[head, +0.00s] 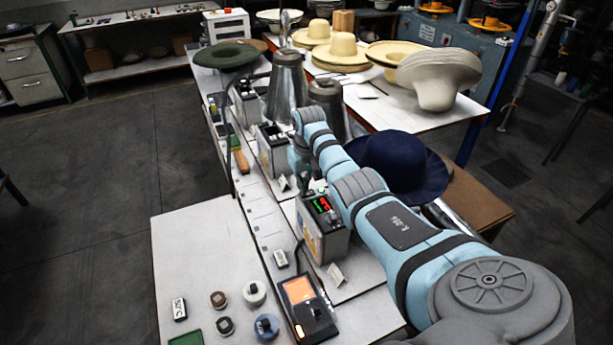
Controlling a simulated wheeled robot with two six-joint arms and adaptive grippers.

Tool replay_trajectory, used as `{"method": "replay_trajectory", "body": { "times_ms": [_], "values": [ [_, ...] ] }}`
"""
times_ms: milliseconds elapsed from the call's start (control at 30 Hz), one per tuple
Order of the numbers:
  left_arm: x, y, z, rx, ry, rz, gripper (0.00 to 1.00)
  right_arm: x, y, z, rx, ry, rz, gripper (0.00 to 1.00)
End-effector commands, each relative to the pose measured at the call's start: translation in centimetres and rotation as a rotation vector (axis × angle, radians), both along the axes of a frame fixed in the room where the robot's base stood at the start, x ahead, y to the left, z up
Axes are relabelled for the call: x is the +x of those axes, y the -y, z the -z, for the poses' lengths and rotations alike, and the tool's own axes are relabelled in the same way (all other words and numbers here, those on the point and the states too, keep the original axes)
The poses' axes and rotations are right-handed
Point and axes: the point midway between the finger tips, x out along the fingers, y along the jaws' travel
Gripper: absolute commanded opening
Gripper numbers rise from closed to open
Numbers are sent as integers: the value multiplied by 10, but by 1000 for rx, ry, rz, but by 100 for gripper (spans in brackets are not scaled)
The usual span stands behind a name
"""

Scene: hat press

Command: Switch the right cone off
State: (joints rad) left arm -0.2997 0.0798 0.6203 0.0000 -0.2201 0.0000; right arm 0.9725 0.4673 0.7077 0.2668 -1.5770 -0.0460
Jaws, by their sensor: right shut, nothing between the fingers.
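The nearest control box (322,238) stands on the white bench, with a lit red and green display on its sloped top. Small knobs or switches sit beside the display, too small to read. My right arm comes in from the lower right, and my right gripper (304,178) is shut and empty, pointing down just behind this box. Whether it touches anything I cannot tell. Two grey metal cones, a tall one (286,88) and a shorter one (327,100), stand farther back. Any cone beside the nearest box is hidden by my arm. My left gripper is not in view.
A second control box (273,150) stands just behind my gripper. A navy hat (404,166) lies right of my forearm. Several pale hats (342,50) fill the back table. In front are an orange-screen device (299,290) and small round weights (254,291).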

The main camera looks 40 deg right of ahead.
Motion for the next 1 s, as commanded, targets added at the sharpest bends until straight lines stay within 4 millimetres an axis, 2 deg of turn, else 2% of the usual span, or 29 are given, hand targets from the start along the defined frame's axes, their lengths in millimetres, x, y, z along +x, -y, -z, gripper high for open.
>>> {"method": "replay_trajectory", "body": {
  "times_ms": [767,867,1000],
  "values": [
    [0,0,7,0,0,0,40,0,0,12,0,0,0,0],
    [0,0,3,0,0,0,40,0,0,8,0,0,0,0],
    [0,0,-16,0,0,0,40,0,0,-10,0,0,0,0]
  ]
}}
